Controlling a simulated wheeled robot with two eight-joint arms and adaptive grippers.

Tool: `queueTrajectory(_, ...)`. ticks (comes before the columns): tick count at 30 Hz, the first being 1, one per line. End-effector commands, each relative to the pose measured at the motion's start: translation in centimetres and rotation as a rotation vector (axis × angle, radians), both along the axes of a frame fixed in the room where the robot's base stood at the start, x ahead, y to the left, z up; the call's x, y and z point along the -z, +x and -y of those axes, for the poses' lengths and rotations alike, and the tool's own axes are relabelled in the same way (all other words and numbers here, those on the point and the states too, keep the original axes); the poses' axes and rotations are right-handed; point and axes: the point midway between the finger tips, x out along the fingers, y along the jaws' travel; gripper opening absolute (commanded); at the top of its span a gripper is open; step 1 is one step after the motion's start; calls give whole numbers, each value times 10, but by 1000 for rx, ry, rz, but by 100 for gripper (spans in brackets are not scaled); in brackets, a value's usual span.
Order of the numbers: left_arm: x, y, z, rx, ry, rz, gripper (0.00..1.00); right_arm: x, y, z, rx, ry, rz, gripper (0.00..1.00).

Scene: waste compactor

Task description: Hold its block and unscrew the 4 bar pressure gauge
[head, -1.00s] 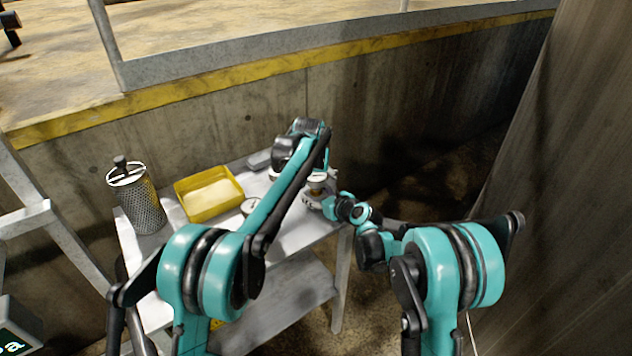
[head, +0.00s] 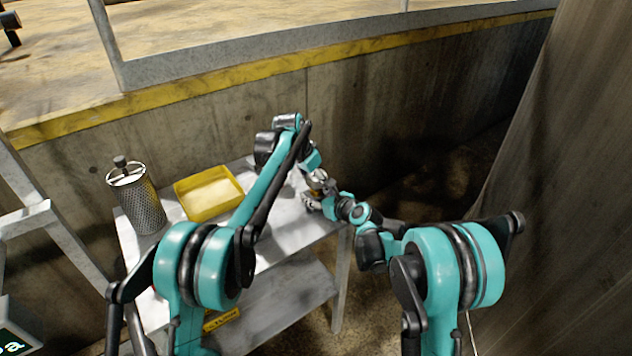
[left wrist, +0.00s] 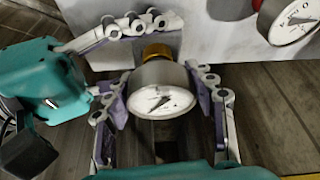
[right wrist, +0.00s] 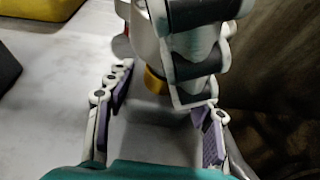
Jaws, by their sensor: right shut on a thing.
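A round pressure gauge (left wrist: 162,92) with a white dial stands on a brass fitting (left wrist: 157,52) in the left wrist view; its scale is too blurred to read. My left gripper (left wrist: 165,95) has a finger on either side of the gauge's casing, open around it. My right gripper (right wrist: 165,110) is shut on the grey block (right wrist: 150,130) under the brass fitting, which also shows in the right wrist view (right wrist: 154,82). In the head view, both grippers meet at the table's right end and hide most of the gauge.
A second gauge (left wrist: 294,20) lies close by on the table. A yellow tray (head: 210,193) and a perforated metal cylinder (head: 140,200) stand on the grey table (head: 280,240) to the left. A concrete wall (head: 230,120) runs behind.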

Motion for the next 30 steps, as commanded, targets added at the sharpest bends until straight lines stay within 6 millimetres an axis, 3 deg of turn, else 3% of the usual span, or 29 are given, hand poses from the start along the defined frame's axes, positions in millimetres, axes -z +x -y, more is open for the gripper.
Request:
queueTrajectory(1,0,0,0,0,0,0,32,0,0,0,0,0,0,21)
queueTrajectory(2,0,0,0,0,0,0,25,0,0,0,0,0,0,21)
queueTrajectory(4,0,0,0,0,0,0,24,0,0,0,0,0,0,21)
queueTrajectory(5,0,0,0,-1,0,0,49,0,0,0,0,0,0,21)
queueTrajectory(8,0,0,0,-1,0,0,22,0,0,0,0,0,0,21)
queueTrajectory(9,0,0,0,-1,0,0,19,0,0,0,0,0,0,21)
queueTrajectory(13,0,-1,1,-58,0,0,19,0,0,0,0,0,0,21)
queueTrajectory(22,0,-1,1,-411,1,0,19,0,0,0,0,0,0,21)
queueTrajectory(30,0,0,0,-453,0,-1,19,0,0,0,0,0,0,21)
